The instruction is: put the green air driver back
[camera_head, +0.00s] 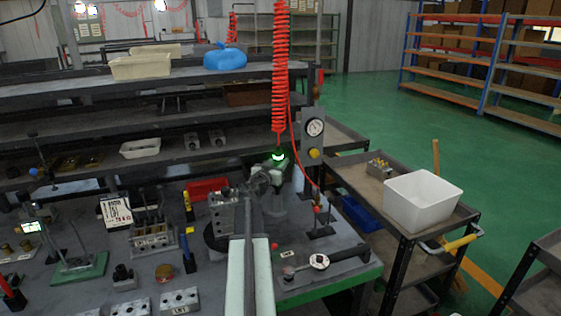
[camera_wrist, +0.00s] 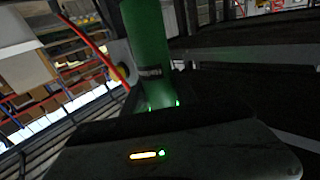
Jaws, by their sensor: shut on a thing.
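The green air driver shows in the wrist view as an upright green cylinder (camera_wrist: 145,35) with a dark label band, standing between my fingers. In the head view its top end, with a bright green glow (camera_head: 278,157), is just under the red coiled hose (camera_head: 279,70). My gripper (camera_head: 268,178) is shut on the driver, above the bench near its right end. In the wrist view my gripper (camera_wrist: 160,105) shows small green glints beside the driver. The driver's lower end is hidden by my arm, and I cannot make out its holder.
A gauge panel (camera_head: 314,135) stands just right of the driver. A valve block fixture (camera_head: 225,215) is to its left. The bench (camera_head: 205,265) holds several blocks and tools. A cart (camera_head: 350,180) with a white bin (camera_head: 421,200) is at the right, with open floor beyond.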

